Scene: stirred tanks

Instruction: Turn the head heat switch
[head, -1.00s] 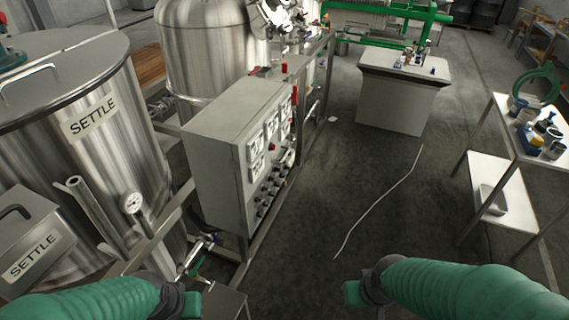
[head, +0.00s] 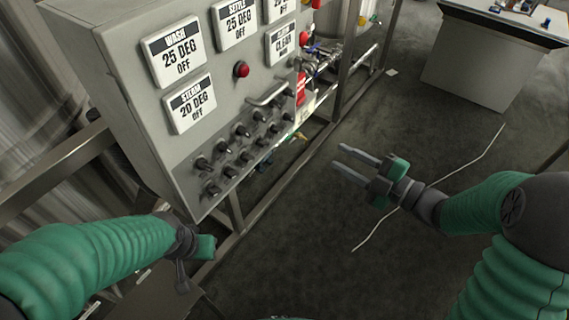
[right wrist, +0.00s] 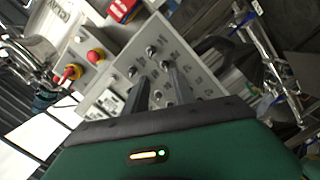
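A grey control panel (head: 120,95) stands at the left in the head view. Rows of small black switch knobs (head: 240,142) sit on its lower front. I cannot read their labels, so I cannot tell which is the head heat switch. My right gripper (head: 341,157) is open and empty, right of the knobs and apart from them, its fingers pointing toward the panel. In the right wrist view its two fingers (right wrist: 160,88) are apart, with the knob face (right wrist: 150,65) beyond them. My left gripper (head: 195,252) is below the panel's lower corner; its fingers barely show.
Display plates on the panel read wash 25 deg off (head: 172,54), settle 25 deg off (head: 236,22) and steam 20 deg off (head: 190,104). A red button (head: 241,69) and a bar handle (head: 267,95) project from the front. A metal frame (head: 240,205) runs below.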

